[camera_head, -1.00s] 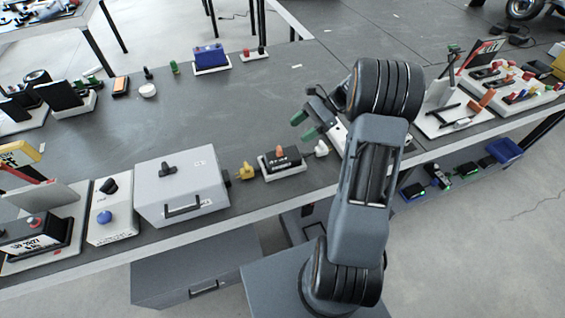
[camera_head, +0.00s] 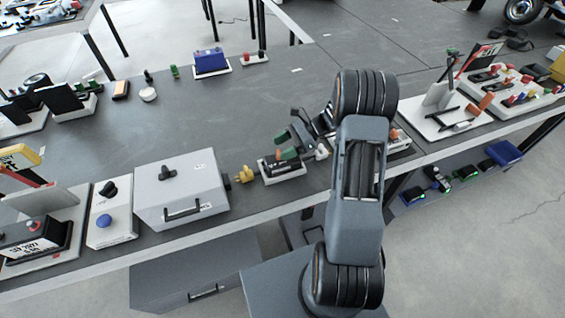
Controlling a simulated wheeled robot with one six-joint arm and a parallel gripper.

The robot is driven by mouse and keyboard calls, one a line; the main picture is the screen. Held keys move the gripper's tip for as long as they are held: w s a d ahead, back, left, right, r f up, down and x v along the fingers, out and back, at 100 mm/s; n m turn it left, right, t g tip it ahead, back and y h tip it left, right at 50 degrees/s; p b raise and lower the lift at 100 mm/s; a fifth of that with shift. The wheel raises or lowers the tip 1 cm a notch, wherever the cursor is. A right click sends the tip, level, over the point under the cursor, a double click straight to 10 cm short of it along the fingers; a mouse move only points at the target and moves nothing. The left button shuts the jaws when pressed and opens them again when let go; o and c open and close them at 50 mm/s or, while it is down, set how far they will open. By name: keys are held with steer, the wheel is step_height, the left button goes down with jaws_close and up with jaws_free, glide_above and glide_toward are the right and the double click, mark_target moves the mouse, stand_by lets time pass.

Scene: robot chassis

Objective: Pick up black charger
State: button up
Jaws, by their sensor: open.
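A small black device (camera_head: 284,167), which seems to be the black charger, sits on a white base on the grey table, right of the yellow plug. An orange piece on its top is partly hidden by my gripper. My gripper (camera_head: 286,147) has green fingertips and is open. Its fingertips are at or just above the top of the black device. I cannot tell whether they touch it.
A yellow plug (camera_head: 244,174) and a grey box with a handle (camera_head: 181,190) stand to the left. A white tray of tools (camera_head: 440,122) lies to the right of my arm. The table (camera_head: 200,125) behind is mostly clear.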

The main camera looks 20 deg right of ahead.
mark_target(271, 160)
steer(key=x, duration=0.5)
steer(key=shift+s+p, duration=0.15)
steer(key=shift+p, duration=0.25)
jaws_close()
stand_by(0.4)
